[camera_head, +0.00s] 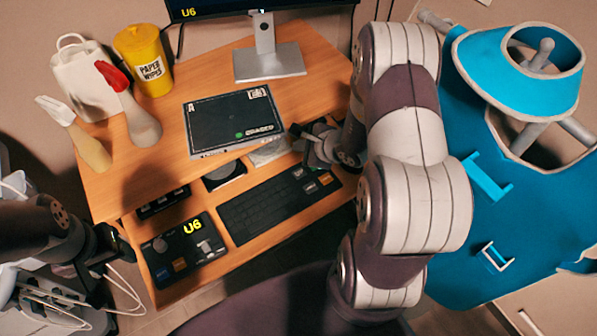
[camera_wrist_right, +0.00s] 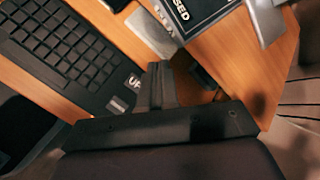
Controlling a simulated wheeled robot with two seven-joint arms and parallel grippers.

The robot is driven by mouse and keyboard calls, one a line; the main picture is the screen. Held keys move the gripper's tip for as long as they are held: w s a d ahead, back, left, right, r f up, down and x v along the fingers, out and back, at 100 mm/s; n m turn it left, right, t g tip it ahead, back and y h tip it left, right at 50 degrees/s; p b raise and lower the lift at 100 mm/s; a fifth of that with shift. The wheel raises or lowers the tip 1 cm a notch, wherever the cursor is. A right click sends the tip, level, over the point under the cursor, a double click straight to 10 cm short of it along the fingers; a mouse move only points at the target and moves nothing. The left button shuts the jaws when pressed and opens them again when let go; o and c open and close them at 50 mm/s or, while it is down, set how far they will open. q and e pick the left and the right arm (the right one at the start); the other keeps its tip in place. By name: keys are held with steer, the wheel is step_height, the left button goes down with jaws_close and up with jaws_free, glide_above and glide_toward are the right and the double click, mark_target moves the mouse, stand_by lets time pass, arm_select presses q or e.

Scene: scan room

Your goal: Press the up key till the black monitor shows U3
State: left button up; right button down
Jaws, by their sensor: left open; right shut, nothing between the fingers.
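The black monitor (camera_head: 285,8) at the top edge of the head view shows yellow "U6" at its lower left. The black keyboard (camera_head: 265,208) lies on the lower shelf, with an orange key and a pale key at its right end. In the right wrist view the keyboard (camera_wrist_right: 58,40) shows a key lettered "UP" (camera_wrist_right: 134,82), partly cut off by the gripper. My right gripper (camera_head: 316,143) is shut and empty, just beyond the keyboard's right end; its fingers (camera_wrist_right: 157,88) appear beside the "UP" key. Contact cannot be told. My left gripper (camera_head: 112,243) is open, left of the control box.
A control box (camera_head: 187,250) also showing "U6" sits left of the keyboard. A black panel (camera_head: 234,117) marked "A" lies on the desk. A spray bottle (camera_head: 135,118), yellow wipes tub (camera_head: 144,62) and white bag (camera_head: 80,85) stand at left.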

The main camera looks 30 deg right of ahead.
steer(key=b, duration=0.6)
glide_above(302, 175)
step_height(302, 175, down, 8)
steer(key=shift+f, duration=0.1)
steer(key=shift+f+b, duration=0.35)
steer(key=shift+b, duration=0.2)
stand_by(1.2)
steer(key=shift+f+b, duration=0.4)
steer(key=shift+b, duration=0.25)
steer(key=shift+f+b, duration=0.45)
steer(key=shift+b, duration=0.1)
stand_by(0.3)
steer(key=shift+r, duration=0.1)
steer(key=shift+r+p, duration=0.5)
steer(key=shift+r, duration=0.3)
